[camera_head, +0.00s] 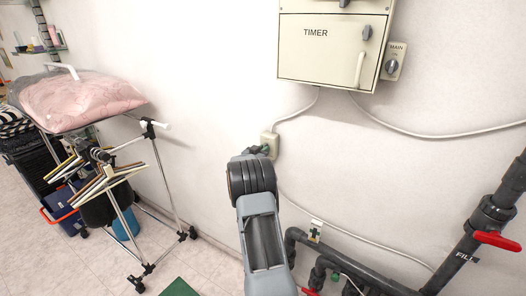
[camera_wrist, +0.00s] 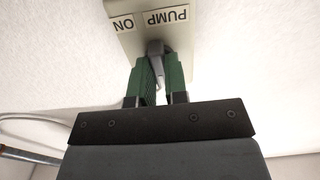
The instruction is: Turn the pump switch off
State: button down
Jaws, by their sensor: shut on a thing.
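The pump switch (camera_head: 271,141) is a small beige box on the white wall, below the timer box in the head view. In the wrist view its plate (camera_wrist: 178,37) shows the labels PUMP and ON upside down. A grey switch lever (camera_wrist: 155,48) stands out from the plate between the green fingers. My gripper (camera_wrist: 159,75) is shut on this lever, with one finger on each side. In the head view my gripper (camera_head: 259,151) is at the left of the switch box, and my arm partly hides it. The lever is too small to read there.
The timer box (camera_head: 333,45) and a MAIN switch (camera_head: 393,62) are on the wall above. Dark pipes with a red valve handle (camera_head: 497,240) run at lower right. A drying rack (camera_head: 165,180) and a pink bag (camera_head: 80,99) stand at left. A cable (camera_head: 298,112) runs up from the switch.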

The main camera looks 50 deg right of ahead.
jog(key=shift+f, duration=0.1)
jog(key=c, duration=1.1)
grip_release()
jog(key=shift+c, duration=0.2)
jog(key=b+v, duration=0.3)
jog(key=v, duration=1)
jog(key=shift+a+b, duration=0.4)
